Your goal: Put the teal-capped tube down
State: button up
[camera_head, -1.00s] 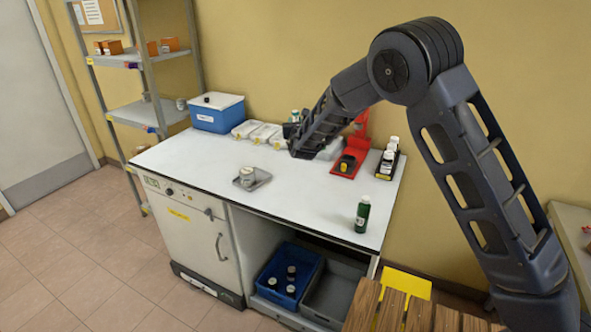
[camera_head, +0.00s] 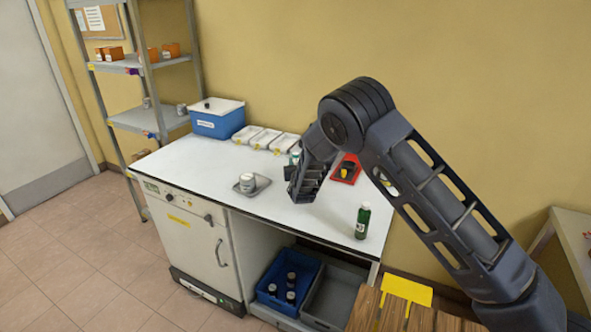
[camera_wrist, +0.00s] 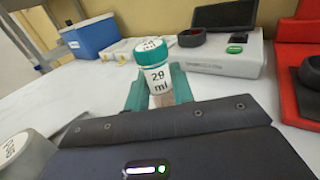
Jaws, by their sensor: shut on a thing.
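The teal-capped tube (camera_wrist: 157,78) stands near upright in the wrist view, with a white label reading 20 ml. My gripper (camera_wrist: 158,98) is shut on it, its teal fingers on both sides of the tube's lower part. The tube's bottom is hidden behind the gripper body, so I cannot tell whether it touches the white bench top (camera_head: 200,160). In the head view my gripper (camera_head: 295,158) is over the middle of the bench, and the arm mostly hides the tube.
A grey tray with a white-lidded jar (camera_head: 248,182) sits left of my gripper. A green bottle (camera_head: 362,220) stands at the front right. Behind are white trays (camera_head: 265,138), a blue box (camera_head: 217,118), a grey instrument (camera_wrist: 225,58) and a red stand (camera_head: 347,170).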

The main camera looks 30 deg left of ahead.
jog(key=shift+f, duration=1.3)
jog(key=shift+f, duration=0.15)
jog(key=o, duration=1)
jog(key=shift+s+r, duration=0.1)
jog(key=shift+r, duration=0.1)
jog(key=v, duration=1.2)
